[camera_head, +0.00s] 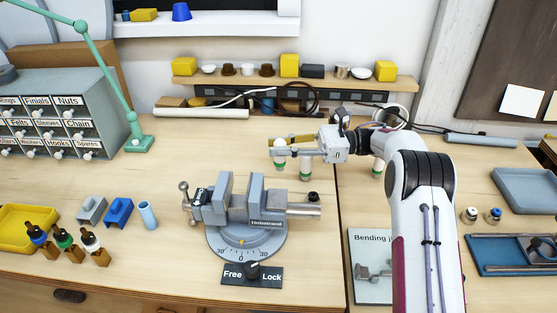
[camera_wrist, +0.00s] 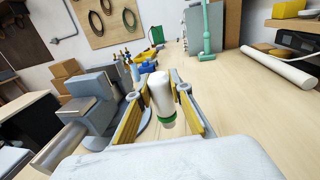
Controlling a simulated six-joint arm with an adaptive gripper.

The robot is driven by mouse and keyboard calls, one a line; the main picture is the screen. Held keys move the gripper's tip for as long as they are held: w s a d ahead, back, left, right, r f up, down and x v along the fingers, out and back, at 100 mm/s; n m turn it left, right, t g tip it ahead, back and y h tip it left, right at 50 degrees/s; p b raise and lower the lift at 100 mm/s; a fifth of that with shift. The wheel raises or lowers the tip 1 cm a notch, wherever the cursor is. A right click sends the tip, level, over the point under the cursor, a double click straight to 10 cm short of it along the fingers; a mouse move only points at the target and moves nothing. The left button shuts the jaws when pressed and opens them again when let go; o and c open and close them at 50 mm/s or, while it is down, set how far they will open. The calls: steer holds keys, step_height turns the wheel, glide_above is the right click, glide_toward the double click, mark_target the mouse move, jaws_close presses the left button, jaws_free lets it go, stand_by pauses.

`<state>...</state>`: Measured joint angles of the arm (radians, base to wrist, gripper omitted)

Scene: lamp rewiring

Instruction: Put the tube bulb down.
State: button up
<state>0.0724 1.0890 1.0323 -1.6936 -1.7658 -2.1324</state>
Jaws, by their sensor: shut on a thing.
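The tube bulb is a white rounded cylinder with a green band at its lower end. In the wrist view the tube bulb (camera_wrist: 162,92) is between the yellow pads of my gripper (camera_wrist: 161,105), which is shut on it. In the head view my gripper (camera_head: 287,145) is behind the vise, with the bulb (camera_head: 279,160) at its fingertips, partly hidden by the fingers. The bulb looks upright, green end down. I cannot tell whether its lower end touches the table.
A grey vise (camera_head: 245,200) on a round dial stands in front of my gripper. Another white-and-green piece (camera_head: 305,170) is close to the right, and one more (camera_head: 377,167) is farther right. A white roll (camera_head: 201,113) lies behind. Table left of the bulb is clear.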

mark_target(281, 160)
steer(key=shift+f, duration=0.5)
steer(key=shift+f, duration=0.1)
steer(key=shift+f, duration=1.8)
steer(key=shift+f, duration=0.15)
steer(key=o, duration=1)
steer(key=shift+d+r, duration=0.1)
steer(key=shift+r, duration=0.1)
steer(key=shift+w+d, duration=0.3)
steer(key=shift+d, duration=1.65)
steer(key=shift+w+d, duration=0.35)
steer(key=shift+d, duration=1.55)
steer(key=shift+w+d, duration=0.3)
steer(key=shift+d, duration=1.65)
